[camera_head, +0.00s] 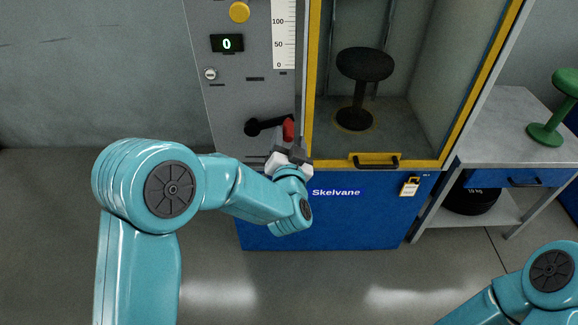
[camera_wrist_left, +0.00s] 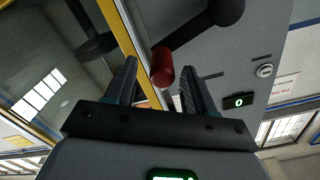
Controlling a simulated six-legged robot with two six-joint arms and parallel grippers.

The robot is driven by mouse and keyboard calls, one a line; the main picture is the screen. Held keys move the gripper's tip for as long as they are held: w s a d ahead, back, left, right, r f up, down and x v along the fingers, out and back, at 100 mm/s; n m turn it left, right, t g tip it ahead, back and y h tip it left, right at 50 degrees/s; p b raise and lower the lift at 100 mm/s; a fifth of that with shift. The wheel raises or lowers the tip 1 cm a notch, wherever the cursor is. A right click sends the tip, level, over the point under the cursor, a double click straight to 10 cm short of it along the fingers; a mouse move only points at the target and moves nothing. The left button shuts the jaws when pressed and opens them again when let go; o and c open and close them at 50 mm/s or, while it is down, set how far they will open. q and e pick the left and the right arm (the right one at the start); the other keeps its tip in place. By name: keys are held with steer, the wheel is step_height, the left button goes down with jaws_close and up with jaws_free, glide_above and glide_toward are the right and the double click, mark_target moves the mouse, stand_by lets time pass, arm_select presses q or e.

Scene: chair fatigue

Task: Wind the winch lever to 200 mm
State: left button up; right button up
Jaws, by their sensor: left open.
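The winch lever (camera_head: 262,126) is a black arm on the grey panel, with a red handle (camera_head: 289,129) at its right end. The red handle also shows in the left wrist view (camera_wrist_left: 162,67), between the two fingers. My left gripper (camera_head: 291,151) is open at the handle, just below it in the head view; I cannot tell whether a finger touches it. The green display (camera_head: 227,44) reads 0. The scale (camera_head: 284,35) shows marks 0, 50 and 100; its upper part is cut off. My right gripper is out of view.
A yellow-framed cabinet (camera_head: 312,90) with a black stool (camera_head: 364,66) inside stands right of the panel. A yellow knob (camera_head: 239,12) and a keyed lock (camera_head: 210,74) are on the panel. A bench (camera_head: 508,120) with a green stool (camera_head: 551,127) is at right.

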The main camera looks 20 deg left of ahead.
arm_select(q)
steer(key=v, duration=1.2)
steer(key=s+a+f+g, duration=0.1)
steer(key=a+f+g, duration=0.3)
steer(key=f, duration=0.6)
steer(key=s+a+f+g, duration=0.1)
steer(key=a+f+g, duration=0.1)
steer(key=a+f, duration=0.55)
steer(key=s+d+f+n+g+h, duration=0.1)
steer(key=s+d+f+g+h, duration=0.3)
steer(key=f, duration=0.3)
steer(key=s+d+f+n+g+h, duration=0.1)
steer(key=s+d+f+g+h, duration=0.15)
steer(key=s+f, duration=0.4)
steer(key=s+d+f+n+g+h, duration=0.2)
steer(key=s+d+g+h, duration=0.15)
steer(key=s+d, duration=0.4)
step_height(320, 180, up, 17)
steer(key=s+a+g+y+p, duration=0.1)
steer(key=p, duration=1.7)
steer(key=shift+s+a+r+n, duration=0.2)
steer(key=shift+s+a+n, duration=0.1)
